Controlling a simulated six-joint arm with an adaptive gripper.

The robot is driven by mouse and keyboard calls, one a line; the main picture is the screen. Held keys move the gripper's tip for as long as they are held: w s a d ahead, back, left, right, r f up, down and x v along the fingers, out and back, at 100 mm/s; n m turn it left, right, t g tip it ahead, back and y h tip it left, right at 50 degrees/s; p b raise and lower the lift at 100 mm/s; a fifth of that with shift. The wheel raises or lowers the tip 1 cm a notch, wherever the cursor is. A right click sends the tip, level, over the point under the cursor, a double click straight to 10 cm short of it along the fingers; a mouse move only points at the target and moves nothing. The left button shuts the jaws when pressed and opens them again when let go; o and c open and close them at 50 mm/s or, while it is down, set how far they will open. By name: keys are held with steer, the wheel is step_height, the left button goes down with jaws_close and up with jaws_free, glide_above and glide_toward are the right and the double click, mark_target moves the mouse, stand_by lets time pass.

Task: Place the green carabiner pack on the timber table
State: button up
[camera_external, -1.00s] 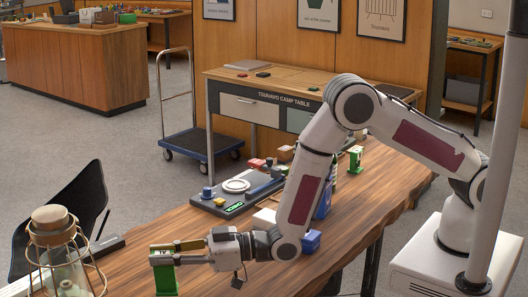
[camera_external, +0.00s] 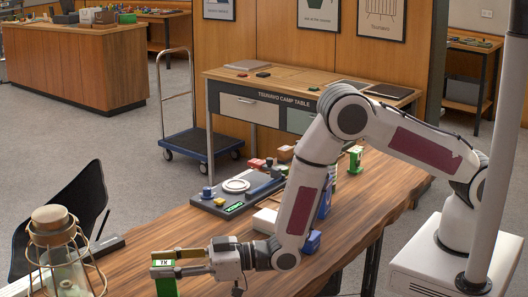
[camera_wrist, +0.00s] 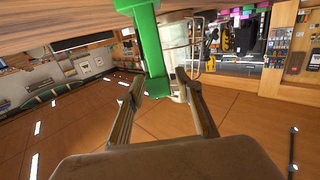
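The green carabiner pack (camera_external: 165,286) is upright at the lower left of the external view, with a pale marking near its top. In the wrist view the pack (camera_wrist: 152,50) runs between the two fingertips (camera_wrist: 160,84). The pack's foot is cut off by the frame edge, so I cannot tell whether it touches the timber table (camera_external: 125,262).
A glass lantern (camera_external: 62,260) stands left of the pack. A second green pack (camera_external: 355,160) stands farther along the table. A dark tray (camera_external: 237,204) with a white plate and blue items (camera_external: 311,242) lie between. Bare wood shows behind my gripper.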

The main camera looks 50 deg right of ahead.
steer(key=shift+r, duration=0.15)
steer(key=v, duration=1.2)
stand_by(0.5)
stand_by(0.7)
